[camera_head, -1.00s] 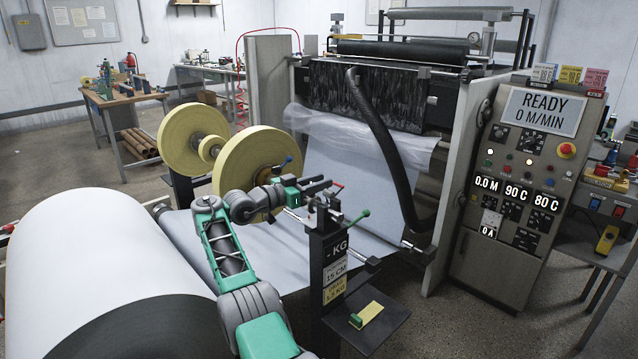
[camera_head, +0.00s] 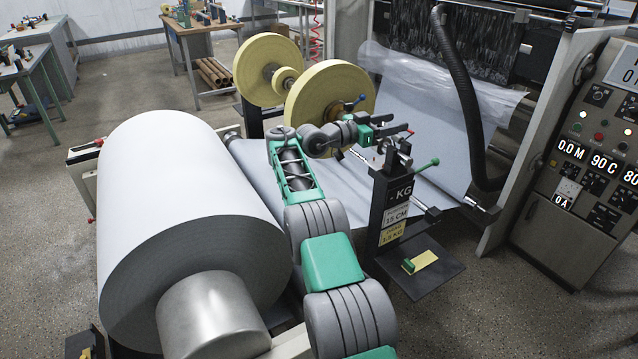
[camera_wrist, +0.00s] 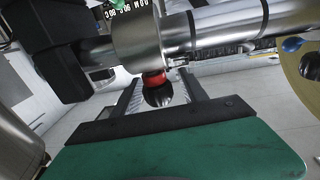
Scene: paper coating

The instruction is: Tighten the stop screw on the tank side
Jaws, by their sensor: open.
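My gripper (camera_head: 398,136) is at the top of the dark post with the KG label, beside the metal rod that runs there. In the wrist view my gripper (camera_wrist: 160,92) has its two fingers apart. A red-collared screw with a dark round end (camera_wrist: 158,95) shows between them, below a silver collar (camera_wrist: 137,42) on the metal rod (camera_wrist: 215,28). I cannot tell whether the fingers touch it. A blue knob (camera_wrist: 292,44) is at the right, near the yellow roll. In the head view a green-tipped handle (camera_head: 427,163) sticks out of the post. Which part is the tank side is unclear.
A large white paper roll (camera_head: 185,180) stands left of my arm. Two yellow rolls (camera_head: 330,95) are behind my gripper. A black hose (camera_head: 462,90) hangs at the right, near the control panel (camera_head: 590,150). A dark shelf (camera_head: 430,275) juts from the post.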

